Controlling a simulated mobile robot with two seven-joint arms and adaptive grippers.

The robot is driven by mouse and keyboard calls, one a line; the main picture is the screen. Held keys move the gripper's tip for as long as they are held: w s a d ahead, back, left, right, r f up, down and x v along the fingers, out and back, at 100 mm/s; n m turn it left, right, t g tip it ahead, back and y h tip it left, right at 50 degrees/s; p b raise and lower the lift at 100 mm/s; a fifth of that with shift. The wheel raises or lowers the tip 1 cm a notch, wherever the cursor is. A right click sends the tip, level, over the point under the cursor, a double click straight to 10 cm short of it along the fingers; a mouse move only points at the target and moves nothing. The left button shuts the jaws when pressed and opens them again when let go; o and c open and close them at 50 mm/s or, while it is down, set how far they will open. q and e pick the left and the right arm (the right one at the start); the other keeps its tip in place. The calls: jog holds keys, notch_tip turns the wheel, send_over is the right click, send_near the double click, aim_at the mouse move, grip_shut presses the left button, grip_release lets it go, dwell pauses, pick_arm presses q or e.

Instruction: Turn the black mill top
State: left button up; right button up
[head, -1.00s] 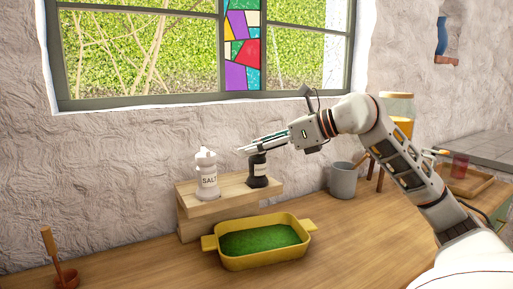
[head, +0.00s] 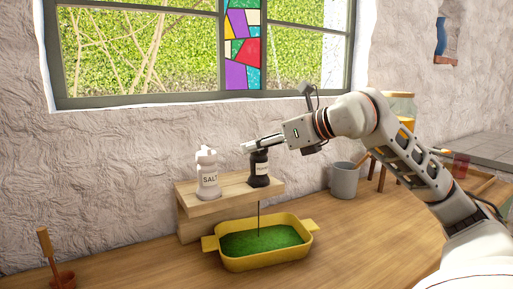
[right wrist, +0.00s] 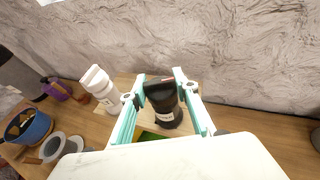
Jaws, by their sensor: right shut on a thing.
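The black mill (head: 259,173), with a pale label, stands upright on the wooden shelf (head: 222,202), to the right of a white salt mill (head: 208,178). My right gripper (head: 254,147) reaches in from the right and is shut on the black mill's top. The right wrist view shows the black mill (right wrist: 166,112) between the two pale green fingers (right wrist: 162,80). A thin dark stream (head: 259,221) runs down from the shelf below the mill into the yellow dish (head: 262,262), which holds something green. My left gripper is not in view.
A grey mug (head: 344,181) stands right of the shelf on the wooden counter (head: 350,245). A small brown pot (head: 62,279) with a wooden handle is at the lower left. The wall and window are behind. The counter front right of the dish is clear.

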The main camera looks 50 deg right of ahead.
jog(key=o, duration=1.1)
jog(key=shift+o, duration=0.2)
jog(key=a+v, duration=0.1)
jog(key=v, duration=1.1)
jog(key=shift+d, duration=0.4)
